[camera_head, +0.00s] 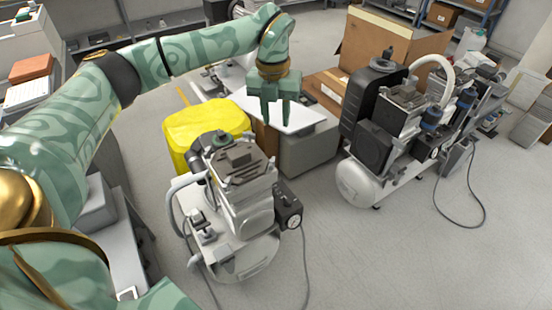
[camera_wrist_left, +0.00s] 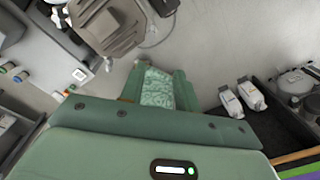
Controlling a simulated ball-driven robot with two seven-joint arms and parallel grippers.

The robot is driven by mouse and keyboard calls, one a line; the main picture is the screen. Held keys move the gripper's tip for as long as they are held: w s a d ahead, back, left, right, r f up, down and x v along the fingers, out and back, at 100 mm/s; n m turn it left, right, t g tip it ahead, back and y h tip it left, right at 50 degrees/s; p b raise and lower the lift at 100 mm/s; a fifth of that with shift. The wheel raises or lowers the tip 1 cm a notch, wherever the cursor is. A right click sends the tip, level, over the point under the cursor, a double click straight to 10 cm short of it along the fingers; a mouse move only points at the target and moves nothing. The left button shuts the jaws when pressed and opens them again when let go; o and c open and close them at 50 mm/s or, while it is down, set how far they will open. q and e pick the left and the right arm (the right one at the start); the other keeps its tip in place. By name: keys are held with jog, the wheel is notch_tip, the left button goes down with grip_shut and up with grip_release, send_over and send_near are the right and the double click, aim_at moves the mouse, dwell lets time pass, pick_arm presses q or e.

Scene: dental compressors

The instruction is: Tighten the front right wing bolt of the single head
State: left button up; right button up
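The single-head compressor (camera_head: 232,205) stands on the floor at the centre of the head view, with a grey finned head (camera_head: 243,178) on top. I cannot make out its wing bolts or tell which is the front right one. In the left wrist view, a brown-grey ribbed block, which looks like a compressor head (camera_wrist_left: 105,27), shows at the top. My left gripper (camera_head: 275,122) points down beyond the single head and above it in the head picture, its fingers apart. In the wrist view the gripper (camera_wrist_left: 158,88) shows a patterned green surface between its fingers. My right gripper is out of view.
A yellow container (camera_head: 200,128) stands behind the single head. A double compressor (camera_head: 385,130) with a black cylinder is at the right. An open cardboard box (camera_head: 390,42) is behind it. Grey floor is clear in the front right, apart from cables.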

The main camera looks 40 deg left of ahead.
aim_at(272, 161)
pick_arm(q)
jog(key=shift+y, duration=0.3)
jog(key=f+b, duration=0.2)
jog(key=f, duration=0.2)
jog(key=f+b, duration=0.2)
jog(key=f, duration=0.3)
jog(key=a+f+b, duration=0.1)
jog(key=f+b, duration=0.1)
jog(key=f, duration=0.3)
jog(key=shift+a+f+b, duration=0.1)
jog(key=shift+f+b, duration=0.1)
jog(key=shift+b, duration=0.1)
jog(key=shift+f, duration=0.45)
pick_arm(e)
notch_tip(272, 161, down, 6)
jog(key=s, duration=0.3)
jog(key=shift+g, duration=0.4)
pick_arm(q)
grip_shut()
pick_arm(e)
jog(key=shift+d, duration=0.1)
